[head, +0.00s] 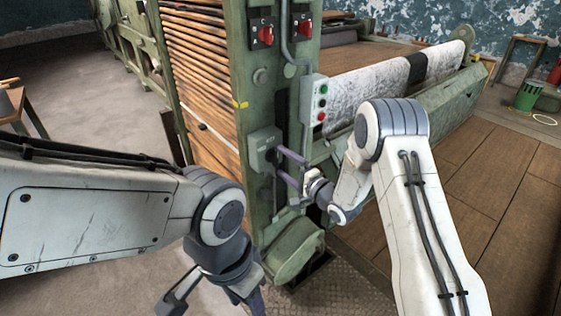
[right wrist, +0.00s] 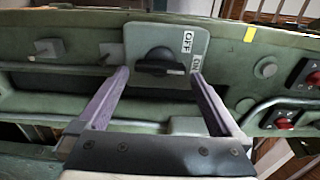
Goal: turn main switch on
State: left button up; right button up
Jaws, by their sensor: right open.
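The main switch is a grey-green box (head: 262,144) on the green machine post, in front of my right gripper (head: 279,162). In the right wrist view it shows as a plate with a black rotary knob (right wrist: 160,64) and OFF and ON labels (right wrist: 188,45). The knob's bar lies across that picture, its right end near the lower label. My right gripper (right wrist: 160,74) is open, its two purple-grey fingers on either side of the knob, with a gap at each side. Whether the fingertips touch the plate cannot be told. My left gripper (head: 212,301) is low, apart from the switch, its fingers spread.
A box with green and red buttons (head: 319,103) is on the post above the switch. Two red switches (head: 266,35) sit higher. A grey conduit (head: 286,40) runs down the post. A rounded green housing (head: 292,255) sticks out below. Open floor lies at left.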

jog(key=v, duration=0.8)
jog(key=s+a+r+n+g+h+p, duration=0.6)
jog(key=s+r+n+h, duration=0.1)
jog(key=r+n, duration=0.15)
jog(key=s+d+r+n+g+h+p, duration=0.1)
jog(key=s+r+n+g, duration=0.1)
jog(key=s, duration=0.7)
jog(key=s+d+r+n+g+h+p, duration=0.1)
jog(key=s+r+n+g+p, duration=0.1)
jog(key=s, duration=0.8)
jog(key=s+r+n+g+h+p, duration=0.1)
jog(key=s+r+n+g, duration=0.3)
jog(key=s, duration=0.6)
jog(key=shift+d+n+p, duration=0.3)
jog(key=shift+d+n, duration=0.1)
jog(key=shift+n, duration=0.35)
